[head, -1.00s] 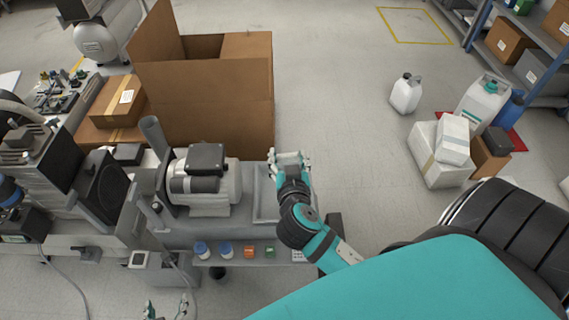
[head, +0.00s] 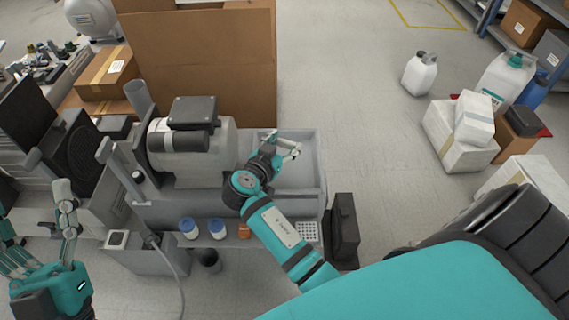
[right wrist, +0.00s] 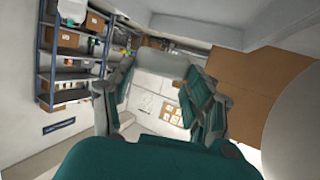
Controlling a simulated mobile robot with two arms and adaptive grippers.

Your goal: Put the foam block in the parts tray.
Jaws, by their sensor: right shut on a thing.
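The parts tray (head: 318,165) is the grey open tray at the right end of the compressor bench, beside the motor. My right gripper (head: 292,150) is over the tray's interior in the head view. In the right wrist view its fingers (right wrist: 158,100) are closed around a pale grey block (right wrist: 162,63), which I take to be the foam block. The block is mostly hidden by the fingers in the head view, and I cannot tell whether it touches the tray floor. My left gripper (head: 35,205) is at the lower left, its fingers spread and empty.
The grey compressor motor (head: 195,150) stands left of the tray. A large cardboard box (head: 200,60) is behind it. Blue-lidded jars (head: 188,228) and an orange box (head: 244,231) sit on the front ledge. A black case (head: 344,225) is right of the bench.

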